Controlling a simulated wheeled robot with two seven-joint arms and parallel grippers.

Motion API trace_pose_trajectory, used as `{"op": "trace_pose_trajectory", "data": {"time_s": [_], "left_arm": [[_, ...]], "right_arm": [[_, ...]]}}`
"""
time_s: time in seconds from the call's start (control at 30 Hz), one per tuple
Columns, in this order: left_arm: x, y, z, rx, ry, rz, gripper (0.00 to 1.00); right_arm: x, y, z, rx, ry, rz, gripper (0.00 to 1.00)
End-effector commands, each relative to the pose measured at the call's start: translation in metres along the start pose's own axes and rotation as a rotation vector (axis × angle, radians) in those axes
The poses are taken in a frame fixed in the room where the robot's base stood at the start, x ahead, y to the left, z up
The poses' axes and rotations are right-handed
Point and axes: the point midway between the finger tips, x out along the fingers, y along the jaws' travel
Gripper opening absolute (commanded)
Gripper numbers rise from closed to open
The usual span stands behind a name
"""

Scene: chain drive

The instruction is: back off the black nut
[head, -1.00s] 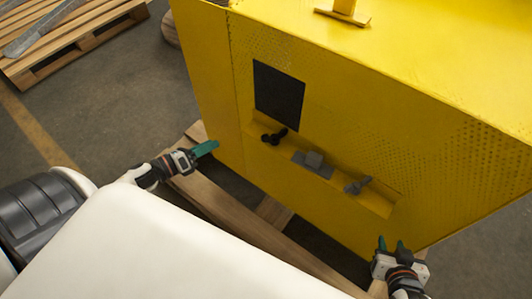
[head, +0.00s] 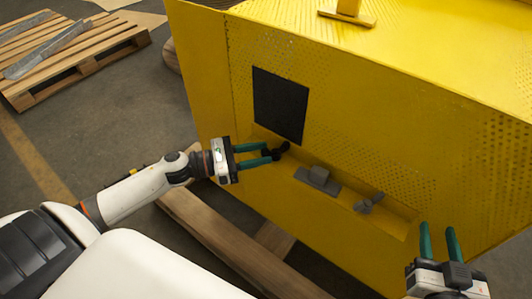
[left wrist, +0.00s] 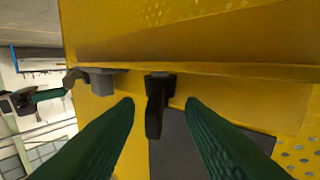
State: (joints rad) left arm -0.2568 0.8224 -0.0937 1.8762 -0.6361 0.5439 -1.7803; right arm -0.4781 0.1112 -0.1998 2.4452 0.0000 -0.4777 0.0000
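The black nut (head: 283,149), a dark winged piece, sits at the left end of a recessed ledge on the yellow housing. In the left wrist view the black nut (left wrist: 157,105) shows between my green fingers, with gaps on both sides. My left gripper (head: 267,154) is open, its fingertips at the nut; no grip on it shows. In the head view the fingertips partly cover the nut. My right gripper (head: 438,229) is open and empty, pointing up in front of the housing at the lower right.
A grey block (head: 318,179) and a grey winged piece (head: 369,203) sit farther right along the ledge. A black square panel (head: 280,104) is above the nut. The yellow housing (head: 350,120) stands on wooden beams (head: 215,232). A pallet (head: 75,60) lies at the far left.

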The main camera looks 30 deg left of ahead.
Motion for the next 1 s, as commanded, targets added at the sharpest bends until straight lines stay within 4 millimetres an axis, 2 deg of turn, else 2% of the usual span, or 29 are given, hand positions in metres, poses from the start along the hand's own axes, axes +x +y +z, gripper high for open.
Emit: {"op": "trace_pose_trajectory", "data": {"time_s": [0.2,0.53,0.77,1.0], "left_arm": [[0.020,-0.001,0.000,0.001,0.000,-0.002,0.36],[0.023,0.000,0.001,-0.001,-0.001,-0.002,0.36],[0.023,0.000,0.001,-0.001,-0.001,-0.002,0.01],[0.023,0.001,-0.001,-0.003,0.001,-0.024,0.01]], "right_arm": [[0.001,0.001,0.006,0.001,-0.042,0.003,0.36],[0.001,0.001,0.008,0.001,-0.051,0.003,0.36],[0.001,0.001,0.008,0.001,-0.051,0.003,0.36],[0.000,0.000,0.002,0.001,-0.005,0.001,0.36]]}}
